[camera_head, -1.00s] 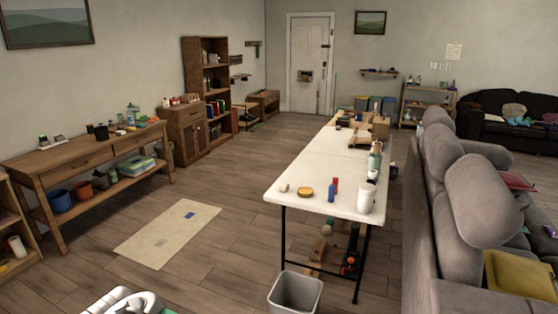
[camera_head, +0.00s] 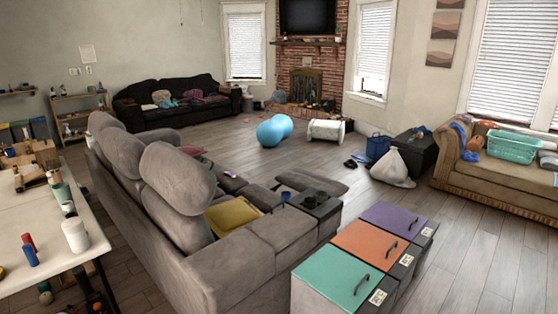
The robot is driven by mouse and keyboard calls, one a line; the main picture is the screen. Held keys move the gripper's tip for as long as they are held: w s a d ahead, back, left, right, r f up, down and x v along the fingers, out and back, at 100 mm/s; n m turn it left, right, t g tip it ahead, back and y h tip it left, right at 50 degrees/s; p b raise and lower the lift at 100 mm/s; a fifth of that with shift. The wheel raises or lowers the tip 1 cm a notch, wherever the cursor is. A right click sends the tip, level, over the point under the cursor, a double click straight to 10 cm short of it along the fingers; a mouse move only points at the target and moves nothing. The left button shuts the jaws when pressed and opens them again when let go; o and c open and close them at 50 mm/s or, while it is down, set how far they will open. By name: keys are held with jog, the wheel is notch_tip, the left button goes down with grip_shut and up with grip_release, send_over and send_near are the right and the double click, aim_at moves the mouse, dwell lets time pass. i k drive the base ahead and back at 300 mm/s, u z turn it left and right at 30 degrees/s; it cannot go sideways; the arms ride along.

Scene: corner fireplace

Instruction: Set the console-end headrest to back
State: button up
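The grey sofa (camera_head: 229,272) stands left of centre, its back toward the white table. Several headrests rise along its back. The nearest headrest (camera_head: 177,178) is large and rounded and stands up above the backrest. A middle headrest (camera_head: 123,157) and a far headrest (camera_head: 103,123) stand behind it. Their exact tilt is hard to judge. A dark console-like part (camera_head: 317,206) with small dark items shows at the seat front. I cannot tell for sure which headrest is at the console end. My gripper is not in view.
A long white table (camera_head: 75,262) with bottles stands close to the sofa's back at left. Green, orange and purple-topped bins (camera_head: 345,271) stand at the sofa's near right. Blue balls (camera_head: 272,131) and a white bag (camera_head: 391,164) lie beyond. Wood floor is open at lower right.

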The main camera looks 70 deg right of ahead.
aim_at(189, 185)
jog(key=z, duration=0.2)
jog(key=i, duration=1.25)
jog(key=z, duration=2.1)
